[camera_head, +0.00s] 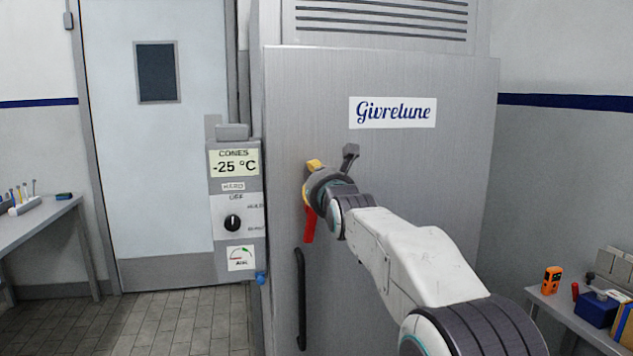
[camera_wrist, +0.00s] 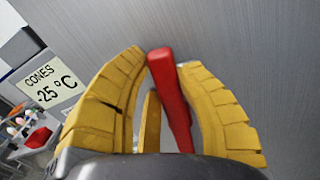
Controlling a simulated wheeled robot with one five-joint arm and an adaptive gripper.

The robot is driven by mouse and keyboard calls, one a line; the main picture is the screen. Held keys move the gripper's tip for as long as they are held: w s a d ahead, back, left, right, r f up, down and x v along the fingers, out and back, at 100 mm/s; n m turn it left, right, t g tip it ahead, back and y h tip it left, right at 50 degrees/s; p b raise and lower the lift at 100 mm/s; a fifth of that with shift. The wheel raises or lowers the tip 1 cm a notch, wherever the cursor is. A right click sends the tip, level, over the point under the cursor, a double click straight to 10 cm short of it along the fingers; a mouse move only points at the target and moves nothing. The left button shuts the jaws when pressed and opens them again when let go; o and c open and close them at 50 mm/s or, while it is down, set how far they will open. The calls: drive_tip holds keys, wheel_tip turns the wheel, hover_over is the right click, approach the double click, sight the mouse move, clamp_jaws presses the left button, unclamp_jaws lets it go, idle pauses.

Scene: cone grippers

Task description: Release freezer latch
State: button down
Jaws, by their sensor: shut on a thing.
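The red latch handle (camera_head: 309,226) is on the left part of the brushed-metal freezer door (camera_head: 440,200), angled downward below my gripper (camera_head: 313,165). In the wrist view the red handle (camera_wrist: 171,95) runs between the yellow fingers of my gripper (camera_wrist: 162,68). The fingers are closed around it, with one on each side and another behind. My wrist hides the handle's upper part and its mount in the head view. A grey bracket-like piece (camera_head: 349,156) shows just right of my gripper.
A black door pull (camera_head: 300,298) is below the latch. A control box (camera_head: 235,205) reading -25 °C stands to the left. A bench (camera_head: 575,315) with an orange device (camera_head: 551,280) is at the right, and another table (camera_head: 45,215) at the left. Tiled floor is clear at left.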

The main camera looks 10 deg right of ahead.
drive_tip(key=shift+r, duration=0.2)
idle(0.3)
drive_tip(key=c, duration=1.3)
unclamp_jaws()
drive_tip(key=shift+c, duration=0.2)
drive_tip(key=o, duration=0.5)
drive_tip(key=shift+a+f, duration=0.1)
drive_tip(key=shift+f, duration=0.05)
drive_tip(key=s, duration=1.2)
